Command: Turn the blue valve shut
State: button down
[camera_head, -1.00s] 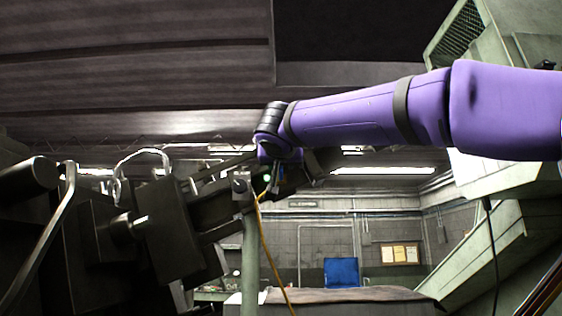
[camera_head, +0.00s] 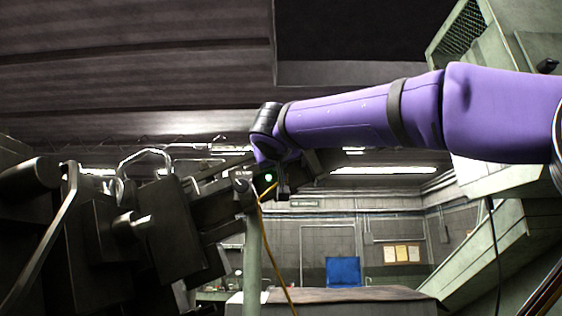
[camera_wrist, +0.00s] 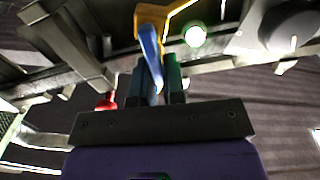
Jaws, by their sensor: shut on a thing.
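The blue valve (camera_wrist: 149,45) shows in the wrist view as a narrow blue lever on a yellow pipe (camera_wrist: 152,14). My gripper (camera_wrist: 157,70) is shut on the blue lever, with the dark fingers on either side of its near end. In the head view, the end of my purple arm reaches the dark machine by the yellow line (camera_head: 264,210). The fingers and the blue valve are too small and dark to make out there.
A lit green lamp (camera_wrist: 195,35) is close to the valve, and a red knob (camera_wrist: 106,102) sits to its left. Dark machine blocks (camera_head: 168,228) and a bent metal bar (camera_head: 48,240) fill the left of the head view. A green post (camera_head: 252,265) stands below my wrist.

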jog(key=shift+a+n, duration=0.15)
jog(key=shift+n, duration=0.25)
jog(key=c, duration=1.2)
grip_release()
jog(key=s, duration=1.1)
jog(key=shift+a, duration=0.15)
